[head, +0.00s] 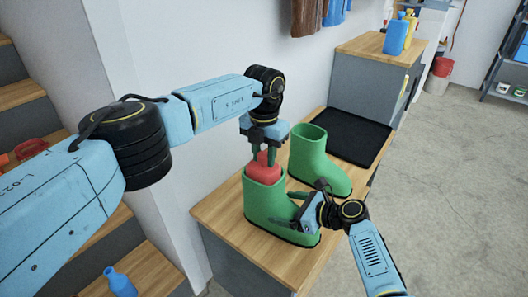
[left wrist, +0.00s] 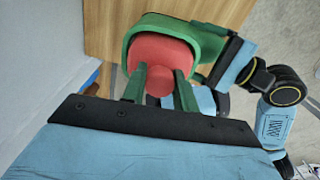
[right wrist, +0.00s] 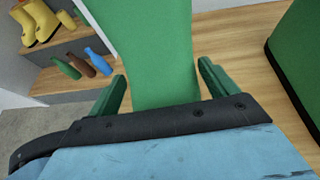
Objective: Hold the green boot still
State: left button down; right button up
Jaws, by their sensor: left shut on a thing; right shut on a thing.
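The near green boot (head: 268,208) stands upright on the wooden bench top. My right gripper (head: 290,208) is shut on this boot from the right side; in the right wrist view its fingers lie on either side of the green boot (right wrist: 155,50). My left gripper (head: 265,153) points down over the boot's opening and is shut on a red object (head: 263,173). The red object sits partly inside the boot's opening, and its lower part is hidden. In the left wrist view the fingers flank the red object (left wrist: 160,52), with the green rim around it.
A second green boot (head: 322,165) stands just behind the near one. A black mat (head: 358,137) lies beyond it on the bench (head: 270,262). A white wall rises at the left. Blue and yellow bottles (head: 397,37) stand on a farther cabinet.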

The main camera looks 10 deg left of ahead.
pick_arm(q)
jog(key=shift+f, duration=0.65)
jog(key=c, duration=1)
grip_release()
notch_tip(320, 180, up, 12)
pick_arm(e)
jog(key=o, duration=1.1)
